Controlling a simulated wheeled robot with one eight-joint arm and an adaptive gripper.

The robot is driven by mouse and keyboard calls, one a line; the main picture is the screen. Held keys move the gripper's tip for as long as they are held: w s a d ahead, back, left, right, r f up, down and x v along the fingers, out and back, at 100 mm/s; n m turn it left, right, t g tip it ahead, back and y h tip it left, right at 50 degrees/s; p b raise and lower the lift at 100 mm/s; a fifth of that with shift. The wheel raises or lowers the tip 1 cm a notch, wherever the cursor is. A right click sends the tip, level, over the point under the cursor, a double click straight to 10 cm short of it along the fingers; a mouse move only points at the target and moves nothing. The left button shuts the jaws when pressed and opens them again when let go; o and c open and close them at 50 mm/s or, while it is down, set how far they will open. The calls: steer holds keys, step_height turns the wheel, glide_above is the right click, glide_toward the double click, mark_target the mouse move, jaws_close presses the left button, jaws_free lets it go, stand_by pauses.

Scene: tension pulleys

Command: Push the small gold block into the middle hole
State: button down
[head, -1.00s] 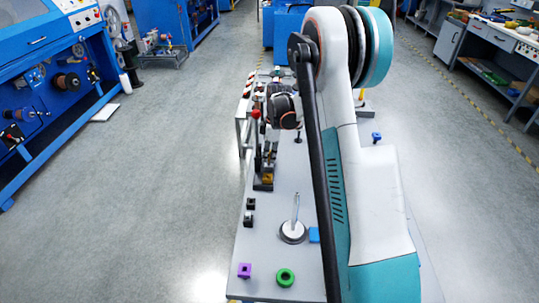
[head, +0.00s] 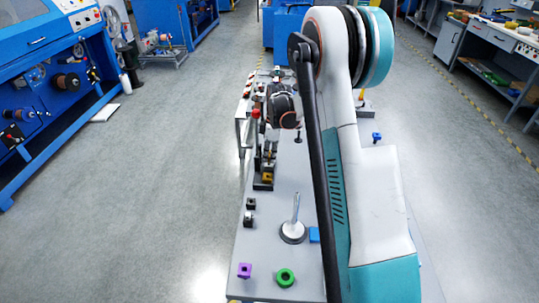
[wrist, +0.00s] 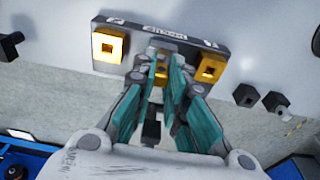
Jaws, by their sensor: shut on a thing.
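The dark holder plate (wrist: 135,38) lies across the top of the wrist view. It bears a square gold block with a hole at its left (wrist: 107,46) and another at its right (wrist: 210,68). The small gold block (wrist: 161,73) shows between my fingertips at the middle of the plate. My gripper (wrist: 160,66) is shut on it, with both fingers close to the plate. The middle hole is hidden by the block and fingers, so I cannot tell how deep the block sits. In the head view, one gold block (head: 267,178) shows at the near end of the holder.
A red-knobbed lever (head: 255,114) rises near my wrist.

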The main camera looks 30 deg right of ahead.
steer(key=shift+f, duration=0.1)
steer(key=shift+f+b, duration=0.55)
steer(key=shift+f, duration=0.25)
stand_by(0.3)
steer(key=c, duration=1.5)
jaws_free()
steer(key=shift+c, duration=0.2)
step_height(320, 180, up, 12)
steer(key=d, duration=0.1)
steer(key=shift+s, duration=0.4)
